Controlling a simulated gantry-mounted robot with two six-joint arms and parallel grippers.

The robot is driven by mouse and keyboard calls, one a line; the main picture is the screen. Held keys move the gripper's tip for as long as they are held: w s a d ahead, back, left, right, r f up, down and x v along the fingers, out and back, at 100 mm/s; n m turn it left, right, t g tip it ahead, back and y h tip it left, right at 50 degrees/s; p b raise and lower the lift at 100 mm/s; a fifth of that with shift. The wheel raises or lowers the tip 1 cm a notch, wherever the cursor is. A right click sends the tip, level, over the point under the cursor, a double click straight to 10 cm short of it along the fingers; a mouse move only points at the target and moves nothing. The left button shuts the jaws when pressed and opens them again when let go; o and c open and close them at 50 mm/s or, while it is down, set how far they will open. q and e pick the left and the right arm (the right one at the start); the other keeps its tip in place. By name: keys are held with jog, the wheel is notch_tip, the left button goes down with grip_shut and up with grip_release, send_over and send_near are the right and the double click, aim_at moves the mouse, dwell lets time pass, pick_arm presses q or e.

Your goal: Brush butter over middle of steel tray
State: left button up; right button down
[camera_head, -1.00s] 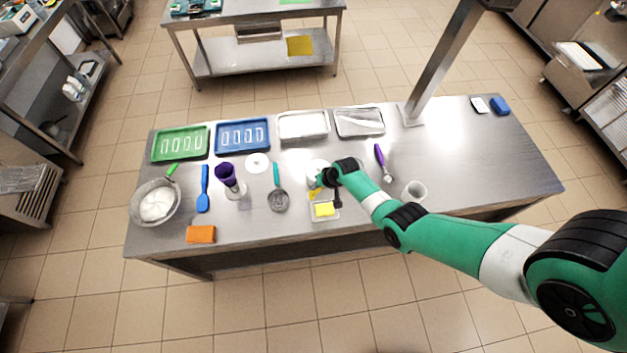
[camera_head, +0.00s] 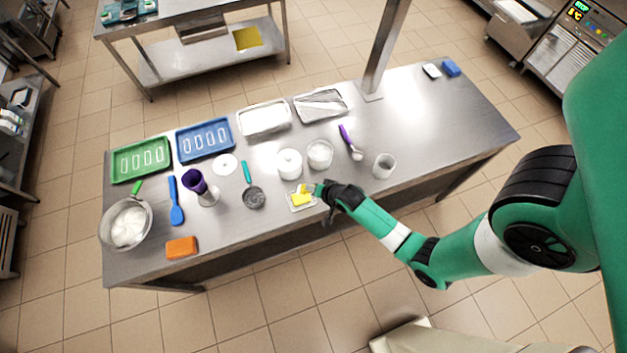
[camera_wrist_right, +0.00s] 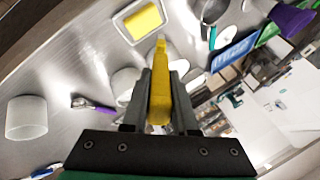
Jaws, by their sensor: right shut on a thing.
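My right gripper (camera_head: 322,189) is shut on a yellow brush (camera_head: 304,188), beside the butter dish at the table's front edge. In the wrist view the brush (camera_wrist_right: 160,82) sits between the fingers and its tip points toward the yellow butter block (camera_wrist_right: 143,21). The butter (camera_head: 301,199) lies in a small clear dish (camera_head: 291,206). I cannot tell whether the brush touches the butter. Two steel trays stand at the back of the table: the middle one (camera_head: 264,118) and the right one (camera_head: 322,104). My left gripper is not in view.
Two white round tubs (camera_head: 290,163) (camera_head: 320,154) stand between the dish and the trays. A purple-handled scoop (camera_head: 350,142), a clear cup (camera_head: 383,165) and a metal post (camera_head: 385,50) are to the right. A strainer (camera_head: 254,198) is left.

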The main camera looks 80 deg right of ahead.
jog(key=shift+f+b, duration=0.8)
jog(key=shift+f, duration=1.15)
jog(key=shift+f+b, duration=0.55)
jog(key=shift+f, duration=0.15)
dwell(0.4)
jog(key=shift+r, duration=0.1)
notch_tip(320, 180, up, 2)
jog(key=p, duration=0.2)
jog(key=shift+r+p, duration=0.25)
jog(key=shift+p, duration=0.05)
jog(key=shift+r, duration=2.2)
jog(key=shift+s, duration=0.1)
